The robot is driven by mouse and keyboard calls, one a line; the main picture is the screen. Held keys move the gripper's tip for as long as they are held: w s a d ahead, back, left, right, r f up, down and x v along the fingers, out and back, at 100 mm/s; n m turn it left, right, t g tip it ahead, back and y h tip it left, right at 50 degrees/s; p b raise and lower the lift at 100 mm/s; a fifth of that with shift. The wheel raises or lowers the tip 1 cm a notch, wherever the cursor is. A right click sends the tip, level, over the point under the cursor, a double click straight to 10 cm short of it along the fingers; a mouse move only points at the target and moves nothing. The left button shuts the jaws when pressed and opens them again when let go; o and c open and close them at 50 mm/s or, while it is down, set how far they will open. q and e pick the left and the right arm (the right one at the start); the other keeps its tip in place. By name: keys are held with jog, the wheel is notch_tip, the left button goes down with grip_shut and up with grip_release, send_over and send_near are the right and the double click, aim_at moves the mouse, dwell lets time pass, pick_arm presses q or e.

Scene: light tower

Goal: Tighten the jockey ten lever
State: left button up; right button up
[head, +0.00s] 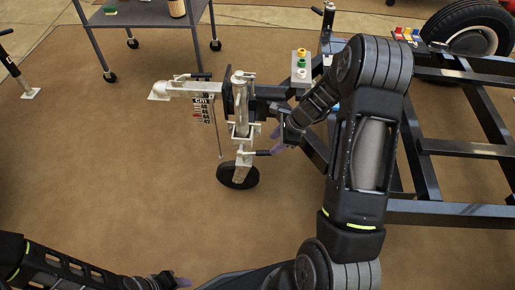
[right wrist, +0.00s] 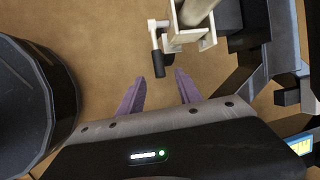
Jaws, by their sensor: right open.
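The jockey wheel post (head: 240,95) stands upright on the trailer's coupling, with its black wheel (head: 238,176) on the floor. A pale metal clamp bracket (right wrist: 184,32) surrounds the post. A short lever with a black grip (head: 258,153) sticks out to the right, low on the assembly. In the right wrist view a black-gripped lever (right wrist: 157,62) hangs from the bracket. My right gripper (head: 277,140) is open, its purple fingers just right of the post. In the wrist view its fingertips (right wrist: 159,77) straddle the lever's line, with the grip's end just ahead. My left gripper (head: 176,282) is low at the bottom edge, partly cut off.
The dark trailer frame (head: 470,148) fills the right side, near my right arm. A wheeled cart (head: 140,17) stands behind. The floor at front left is clear.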

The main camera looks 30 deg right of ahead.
aim_at(266, 152)
jog(key=shift+a+f, duration=0.1)
dwell(0.3)
jog(key=b+x, duration=0.2)
jog(key=x, duration=0.5)
jog(key=shift+a+f, duration=0.1)
jog(key=shift+f, duration=0.25)
jog(key=shift+c, duration=0.3)
grip_shut()
dwell(0.8)
